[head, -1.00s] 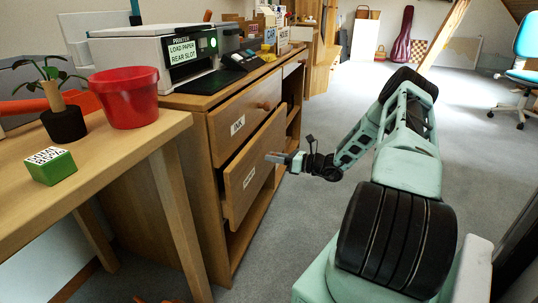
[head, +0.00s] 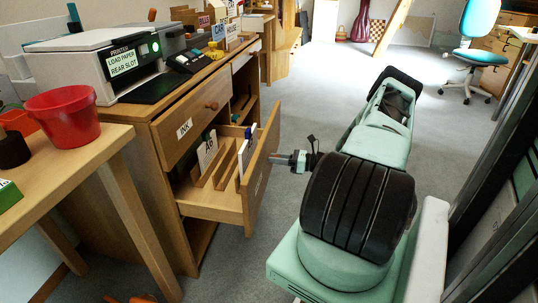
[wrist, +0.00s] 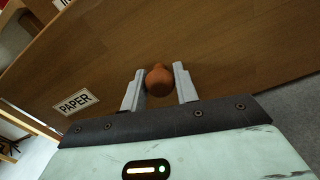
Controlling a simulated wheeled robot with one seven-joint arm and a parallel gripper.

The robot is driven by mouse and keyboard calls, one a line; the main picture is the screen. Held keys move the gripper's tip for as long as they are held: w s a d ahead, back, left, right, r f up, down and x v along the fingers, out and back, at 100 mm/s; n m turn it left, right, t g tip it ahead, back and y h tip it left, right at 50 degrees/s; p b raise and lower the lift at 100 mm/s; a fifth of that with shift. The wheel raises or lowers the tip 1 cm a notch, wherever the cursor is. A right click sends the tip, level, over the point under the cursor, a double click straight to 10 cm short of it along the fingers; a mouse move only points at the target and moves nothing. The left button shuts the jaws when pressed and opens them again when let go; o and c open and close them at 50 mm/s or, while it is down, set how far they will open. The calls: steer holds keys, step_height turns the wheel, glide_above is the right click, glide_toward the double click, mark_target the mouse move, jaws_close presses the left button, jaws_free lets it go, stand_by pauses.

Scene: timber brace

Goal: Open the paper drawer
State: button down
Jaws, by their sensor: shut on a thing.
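The paper drawer (head: 263,170) is the lower drawer of the wooden cabinet and stands well out from it. Inside are wooden dividers and upright cards, one marked A6 (head: 207,150). In the wrist view its front (wrist: 210,45) carries a PAPER label (wrist: 76,102) and a round orange-brown knob (wrist: 159,80). My gripper (wrist: 160,88) is at the drawer front with one finger on each side of the knob, shut on it. In the head view my gripper (head: 285,160) reaches the drawer front from the right, and the knob is hidden there.
The INK drawer (head: 190,122) above is shut. A printer (head: 100,60) stands on the cabinet. A table with a red pot (head: 62,115) and a green block (head: 8,195) stands at left.

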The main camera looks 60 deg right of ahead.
steer(key=p+v, duration=0.1)
steer(key=v, duration=0.6)
steer(key=shift+s, duration=0.15)
steer(key=c, duration=1.1)
jaws_free()
steer(key=shift+s+d, duration=0.1)
steer(key=shift+d, duration=0.05)
steer(key=p+v, duration=0.2)
steer(key=v, duration=1.5)
steer(key=shift+s+d+f, duration=0.1)
steer(key=shift+s, duration=0.1)
